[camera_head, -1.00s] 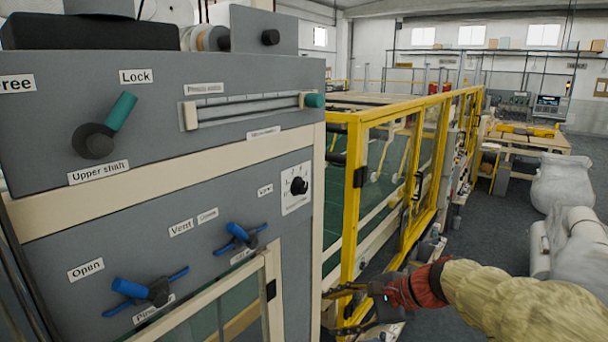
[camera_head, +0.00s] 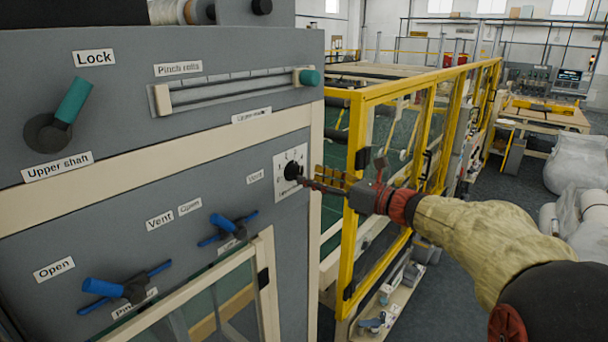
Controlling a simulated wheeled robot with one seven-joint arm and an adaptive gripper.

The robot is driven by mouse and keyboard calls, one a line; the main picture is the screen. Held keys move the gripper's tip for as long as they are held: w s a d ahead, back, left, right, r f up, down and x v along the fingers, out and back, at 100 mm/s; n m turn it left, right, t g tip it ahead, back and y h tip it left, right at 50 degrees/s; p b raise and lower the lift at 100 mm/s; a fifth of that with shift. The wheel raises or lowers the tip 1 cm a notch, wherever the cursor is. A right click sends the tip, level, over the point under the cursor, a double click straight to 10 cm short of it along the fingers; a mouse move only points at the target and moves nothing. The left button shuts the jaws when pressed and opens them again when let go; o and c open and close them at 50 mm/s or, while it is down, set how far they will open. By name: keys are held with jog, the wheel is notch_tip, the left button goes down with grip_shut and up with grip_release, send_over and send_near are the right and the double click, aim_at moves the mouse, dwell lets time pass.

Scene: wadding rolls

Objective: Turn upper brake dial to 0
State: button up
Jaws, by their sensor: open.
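A black dial (camera_head: 291,171) sits on a white scale plate (camera_head: 281,159) near the right edge of the grey machine panel. The plate's marks are too small to read, so I cannot tell the dial's setting. My gripper (camera_head: 309,180) comes in from the right, open, with its fingertips at the dial's right side. I cannot tell whether they touch the dial. The fingers cover part of the plate's lower right.
The panel also carries a teal-handled upper shaft lever (camera_head: 66,115), a slider (camera_head: 235,90) and blue-handled valves (camera_head: 116,288). A yellow-framed guard (camera_head: 356,190) stands just right of the panel, behind my gripper.

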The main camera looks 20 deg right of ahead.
aim_at(299, 174)
jog(key=shift+x, duration=1.9)
jog(key=shift+c, duration=0.2)
jog(key=c, duration=1.1)
jog(key=shift+f, duration=0.1)
jog(key=n+h+b, duration=0.1)
jog(key=n+b, duration=2.2)
jog(key=b, duration=0.5)
jog(key=shift+b, duration=0.4)
